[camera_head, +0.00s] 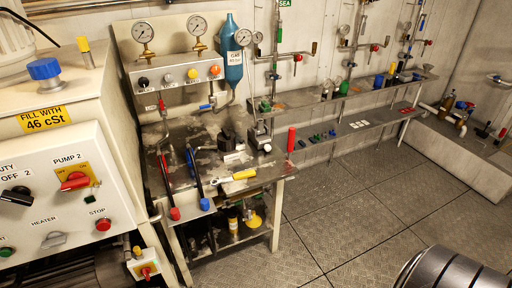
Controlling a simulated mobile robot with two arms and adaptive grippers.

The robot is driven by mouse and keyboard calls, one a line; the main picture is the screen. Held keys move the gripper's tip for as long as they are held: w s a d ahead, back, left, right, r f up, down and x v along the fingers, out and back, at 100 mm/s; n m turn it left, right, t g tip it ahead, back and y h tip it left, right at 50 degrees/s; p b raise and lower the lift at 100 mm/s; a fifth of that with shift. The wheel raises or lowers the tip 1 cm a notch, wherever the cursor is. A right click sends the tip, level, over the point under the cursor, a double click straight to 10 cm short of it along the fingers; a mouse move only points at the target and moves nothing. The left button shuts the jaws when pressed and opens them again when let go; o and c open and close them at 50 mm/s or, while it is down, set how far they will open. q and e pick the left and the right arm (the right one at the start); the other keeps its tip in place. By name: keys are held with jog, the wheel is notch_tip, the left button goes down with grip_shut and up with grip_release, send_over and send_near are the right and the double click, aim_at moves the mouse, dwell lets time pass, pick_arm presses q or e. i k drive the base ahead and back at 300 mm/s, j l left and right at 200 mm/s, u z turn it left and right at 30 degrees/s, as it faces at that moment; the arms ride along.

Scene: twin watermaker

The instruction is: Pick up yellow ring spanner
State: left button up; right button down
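A tool with a yellow handle and a silver end (243,175) lies flat near the front edge of the metal workbench (209,149). It looks like the yellow ring spanner, but it is too small to make out the ring shape clearly. Nothing covers it. Neither my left gripper nor my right gripper shows in the head view.
A control cabinet (60,170) stands at left. The floor (345,215) right of the bench is clear.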

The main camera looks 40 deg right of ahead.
aim_at(247, 174)
jog(key=z, duration=0.75)
jog(key=i+u, duration=0.35)
